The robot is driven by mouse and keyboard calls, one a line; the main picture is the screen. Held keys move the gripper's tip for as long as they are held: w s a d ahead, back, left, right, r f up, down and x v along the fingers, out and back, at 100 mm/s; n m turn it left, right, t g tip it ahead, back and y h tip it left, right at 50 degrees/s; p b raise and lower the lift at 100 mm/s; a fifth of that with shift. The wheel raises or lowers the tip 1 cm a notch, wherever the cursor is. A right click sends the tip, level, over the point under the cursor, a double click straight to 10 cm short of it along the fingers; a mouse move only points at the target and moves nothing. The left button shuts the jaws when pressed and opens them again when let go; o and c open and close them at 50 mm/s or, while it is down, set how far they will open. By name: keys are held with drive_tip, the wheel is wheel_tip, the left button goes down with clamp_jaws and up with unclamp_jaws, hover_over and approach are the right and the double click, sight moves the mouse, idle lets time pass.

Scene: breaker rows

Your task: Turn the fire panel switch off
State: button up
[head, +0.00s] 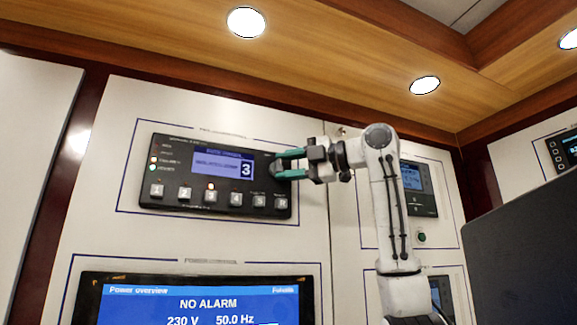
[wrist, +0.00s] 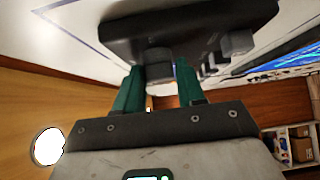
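A black panel (head: 213,180) with a small blue screen showing a large 3 and a row of numbered buttons is on the white cabinet wall. A dark round knob sits at its right edge and shows in the wrist view (wrist: 159,66). My gripper (head: 283,164) reaches it from the right with two green fingers. In the wrist view the fingers (wrist: 160,75) stand either side of the knob, with a narrow gap at the right finger. The knob's pointer and label are hidden or too small to read. I cannot tell if this panel is the fire panel.
Below is a large blue display (head: 195,302) reading NO ALARM. To the right, behind my arm, are another dark panel (head: 420,190) and a green button (head: 421,237). A big dark slab (head: 525,255) fills the lower right.

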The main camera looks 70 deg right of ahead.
drive_tip(key=o, duration=0.3)
drive_tip(key=shift+o, duration=0.2)
drive_tip(key=s+b, duration=0.3)
drive_tip(key=s, duration=0.7)
drive_tip(key=shift+s+a, duration=0.4)
drive_tip(key=shift+a, duration=0.05)
drive_tip(key=shift+r, duration=0.1)
